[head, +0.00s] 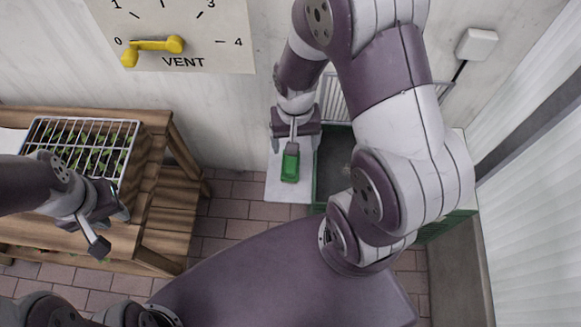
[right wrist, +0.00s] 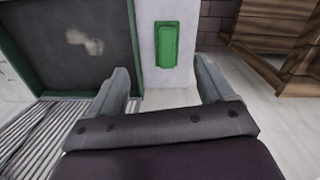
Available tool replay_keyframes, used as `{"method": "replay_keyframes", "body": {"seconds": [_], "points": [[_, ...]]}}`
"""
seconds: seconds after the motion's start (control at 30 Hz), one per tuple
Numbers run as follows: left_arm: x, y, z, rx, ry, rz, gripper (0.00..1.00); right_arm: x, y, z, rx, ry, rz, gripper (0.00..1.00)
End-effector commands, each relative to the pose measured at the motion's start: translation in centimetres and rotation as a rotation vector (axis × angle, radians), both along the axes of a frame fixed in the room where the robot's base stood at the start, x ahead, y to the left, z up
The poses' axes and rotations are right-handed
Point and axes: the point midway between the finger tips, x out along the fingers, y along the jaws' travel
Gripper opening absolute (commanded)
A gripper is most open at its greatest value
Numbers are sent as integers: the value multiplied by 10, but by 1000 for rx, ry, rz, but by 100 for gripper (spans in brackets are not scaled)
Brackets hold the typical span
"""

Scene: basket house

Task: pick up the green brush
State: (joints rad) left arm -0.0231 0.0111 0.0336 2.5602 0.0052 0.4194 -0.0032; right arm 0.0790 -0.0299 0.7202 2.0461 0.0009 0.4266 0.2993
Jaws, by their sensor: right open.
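The green brush (head: 290,166) lies on a narrow white surface (head: 277,192) against the back wall. In the right wrist view the brush (right wrist: 167,45) is upright in the picture, beyond the fingertips and roughly between their lines. My right gripper (head: 296,133) is at the wall end of the brush in the head view. In the right wrist view my right gripper (right wrist: 163,78) is open, with nothing between its fingers. My left gripper (head: 110,230) is open and empty beside the wooden bench, far left of the brush.
A green-edged container with a dark inside (head: 333,165) stands just right of the white surface. A wooden bench (head: 150,140) holding a wire rack over green plants (head: 85,135) is at the left. Tiled floor (head: 235,205) lies clear between.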

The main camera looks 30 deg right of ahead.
Motion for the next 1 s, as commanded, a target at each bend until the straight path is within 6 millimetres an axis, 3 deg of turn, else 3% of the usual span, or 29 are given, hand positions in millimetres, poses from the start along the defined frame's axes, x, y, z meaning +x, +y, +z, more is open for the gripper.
{"method": "replay_keyframes", "body": {"seconds": [0.07,0.17,0.33,0.57,0.73,1.0], "points": [[0,0,1,0,-1,0,30,14,-1,-6,-3,-17,-110,81],[0,0,-2,0,-1,0,30,15,-1,-19,-4,-19,-174,81],[0,0,-7,0,-1,0,30,14,-1,-59,-4,-17,-174,81],[0,0,-10,0,-1,0,30,17,0,-88,-4,-18,-172,81],[0,0,-14,0,-1,0,30,21,1,-121,-4,-19,-172,81],[0,0,-14,0,-1,0,30,21,1,-130,-4,-21,-171,81]]}}
